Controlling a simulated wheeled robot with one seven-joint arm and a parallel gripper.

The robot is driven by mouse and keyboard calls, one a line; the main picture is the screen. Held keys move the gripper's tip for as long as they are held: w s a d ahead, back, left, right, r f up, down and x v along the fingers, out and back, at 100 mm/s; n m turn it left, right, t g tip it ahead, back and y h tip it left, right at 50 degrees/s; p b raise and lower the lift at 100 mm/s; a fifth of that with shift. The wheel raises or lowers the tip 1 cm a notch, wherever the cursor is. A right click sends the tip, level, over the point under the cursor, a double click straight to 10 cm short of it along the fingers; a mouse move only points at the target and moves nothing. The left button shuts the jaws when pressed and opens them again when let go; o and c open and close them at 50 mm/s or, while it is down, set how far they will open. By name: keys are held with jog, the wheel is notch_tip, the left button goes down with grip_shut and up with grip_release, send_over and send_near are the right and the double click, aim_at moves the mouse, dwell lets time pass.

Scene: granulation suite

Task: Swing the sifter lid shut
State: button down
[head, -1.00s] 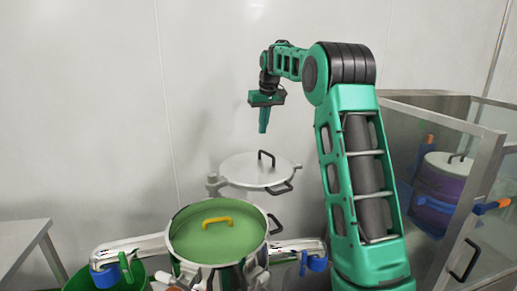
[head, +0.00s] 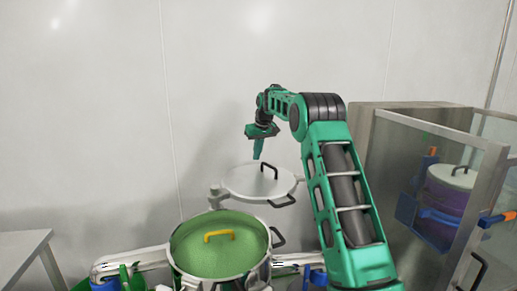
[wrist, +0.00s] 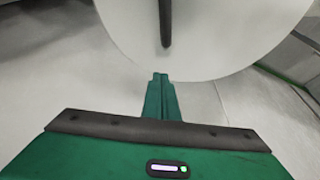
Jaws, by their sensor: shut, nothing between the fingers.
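A clear-walled enclosure (head: 440,140) with a metal frame stands at the right, with a purple, pale-lidded vessel (head: 447,192) inside. A table (head: 22,250) is at the lower left. A plain wall (head: 100,100) is behind the lid.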

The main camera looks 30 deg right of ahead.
jog(key=shift+s+f, duration=0.1)
jog(key=shift+f, duration=0.25)
jog(key=shift+s+a, duration=0.1)
jog(key=shift+s, duration=1.7)
